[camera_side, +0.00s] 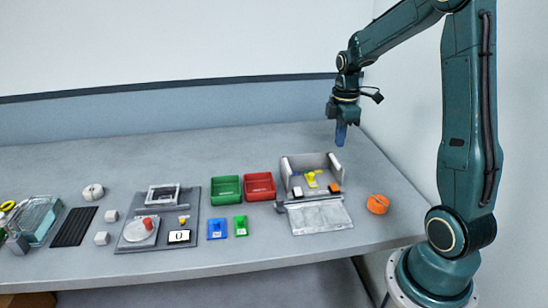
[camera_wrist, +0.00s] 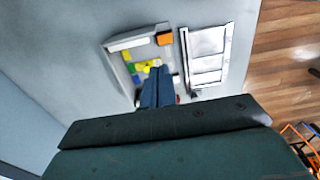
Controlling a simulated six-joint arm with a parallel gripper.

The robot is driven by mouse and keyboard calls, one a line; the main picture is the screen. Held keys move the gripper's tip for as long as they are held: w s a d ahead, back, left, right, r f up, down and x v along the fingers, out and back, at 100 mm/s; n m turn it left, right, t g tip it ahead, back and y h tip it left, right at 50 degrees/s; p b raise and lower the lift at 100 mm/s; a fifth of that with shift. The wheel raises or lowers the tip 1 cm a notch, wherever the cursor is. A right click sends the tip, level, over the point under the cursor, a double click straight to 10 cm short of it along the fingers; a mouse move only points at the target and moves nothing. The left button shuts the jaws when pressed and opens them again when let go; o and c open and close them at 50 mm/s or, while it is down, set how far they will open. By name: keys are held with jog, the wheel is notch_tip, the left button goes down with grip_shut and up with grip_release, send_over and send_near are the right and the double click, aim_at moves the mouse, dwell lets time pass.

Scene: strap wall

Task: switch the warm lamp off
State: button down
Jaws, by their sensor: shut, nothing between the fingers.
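I cannot tell for sure which thing is the warm lamp or its switch. A dark grey board (camera_side: 191,219) on the left half of the table carries a white disc with a red knob (camera_side: 148,223), a small yellow piece (camera_side: 183,219), a small lit display (camera_side: 179,236) and a raised frame (camera_side: 163,195). No lit lamp is plain to see. My gripper (camera_side: 341,144) hangs fingers down near the back right corner, behind the open grey box and far from the board. In the wrist view my gripper (camera_wrist: 157,70) is shut and empty, its dark blue fingers overlapping the box.
The open grey box (camera_side: 288,178) holds yellow, white and orange pieces; a pale panel (camera_side: 320,217) lies before it. Green (camera_side: 226,188) and red (camera_side: 260,186) bins stand beside it. An orange round thing (camera_side: 377,204) lies right. The back of the table is clear.

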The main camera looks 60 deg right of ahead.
aim_at(334, 185)
notch_tip(334, 185, down, 13)
jog(key=shift+f, duration=0.2)
dwell(0.5)
jog(key=shift+f, duration=0.15)
dwell(0.6)
jog(key=shift+s+a, duration=0.15)
jog(key=shift+s+a+r, duration=0.2)
jog(key=shift+s+a, duration=0.2)
jog(key=shift+r, duration=0.2)
dwell(0.3)
notch_tip(334, 185, up, 14)
jog(key=w+d, duration=0.1)
jog(key=shift+w+d+f, duration=0.25)
jog(key=shift+w, duration=0.05)
